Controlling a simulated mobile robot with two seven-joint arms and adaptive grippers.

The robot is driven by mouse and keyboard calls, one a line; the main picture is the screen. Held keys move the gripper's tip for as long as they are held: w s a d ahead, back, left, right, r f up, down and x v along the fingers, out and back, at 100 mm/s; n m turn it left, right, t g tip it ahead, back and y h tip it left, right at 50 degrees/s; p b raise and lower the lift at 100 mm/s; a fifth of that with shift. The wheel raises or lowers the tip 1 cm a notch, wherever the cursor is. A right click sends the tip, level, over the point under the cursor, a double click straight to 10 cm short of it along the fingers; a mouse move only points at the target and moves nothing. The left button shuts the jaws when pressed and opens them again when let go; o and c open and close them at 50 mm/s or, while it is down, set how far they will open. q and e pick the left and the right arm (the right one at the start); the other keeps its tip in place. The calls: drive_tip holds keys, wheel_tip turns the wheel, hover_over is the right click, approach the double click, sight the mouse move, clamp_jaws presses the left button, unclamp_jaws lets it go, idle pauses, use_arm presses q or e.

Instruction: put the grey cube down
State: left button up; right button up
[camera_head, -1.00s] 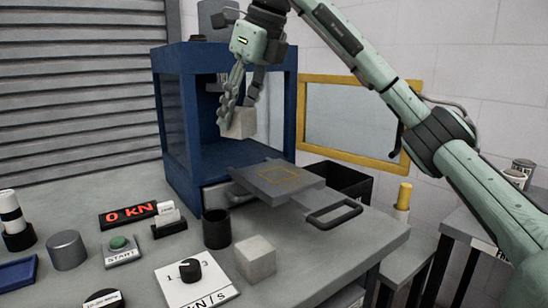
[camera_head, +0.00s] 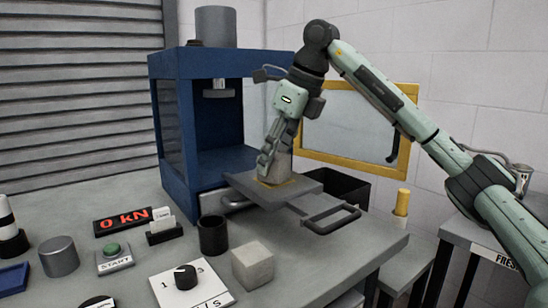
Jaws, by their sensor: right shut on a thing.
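A grey cube (camera_head: 279,167) is at the yellow-marked square of the grey sliding plate (camera_head: 250,186) in front of the blue press. My right gripper (camera_head: 276,160) points down and is shut on this cube. The fingers hide the cube's left side. The cube's underside looks at or very near the plate; I cannot tell if it touches. A second grey cube (camera_head: 253,264) stands on the table in front, apart from the gripper. My left gripper is not in view.
The blue press frame (camera_head: 176,120) stands behind and left of the plate. A plate handle (camera_head: 330,217) sticks out at the right. A black cup (camera_head: 213,234), a dial panel (camera_head: 190,284) and a start button (camera_head: 113,251) stand on the table. A black bin (camera_head: 348,188) is behind the plate.

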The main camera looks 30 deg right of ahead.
sight(284, 157)
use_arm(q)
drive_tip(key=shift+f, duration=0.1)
use_arm(e)
drive_tip(key=shift+f, duration=0.2)
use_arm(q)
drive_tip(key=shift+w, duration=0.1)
use_arm(e)
drive_tip(key=o, duration=1.4)
drive_tip(key=shift+s+d+r, duration=0.1)
drive_tip(key=shift+r, duration=0.5)
drive_tip(key=v, duration=0.5)
drive_tip(key=shift+r+p, duration=0.1)
drive_tip(key=shift+p, duration=0.25)
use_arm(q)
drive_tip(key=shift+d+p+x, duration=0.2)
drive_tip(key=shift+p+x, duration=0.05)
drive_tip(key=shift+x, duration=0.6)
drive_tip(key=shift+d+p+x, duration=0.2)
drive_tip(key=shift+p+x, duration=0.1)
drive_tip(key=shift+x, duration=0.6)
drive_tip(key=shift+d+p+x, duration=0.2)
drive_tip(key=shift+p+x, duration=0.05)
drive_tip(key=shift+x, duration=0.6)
use_arm(e)
drive_tip(key=shift+v, duration=3)
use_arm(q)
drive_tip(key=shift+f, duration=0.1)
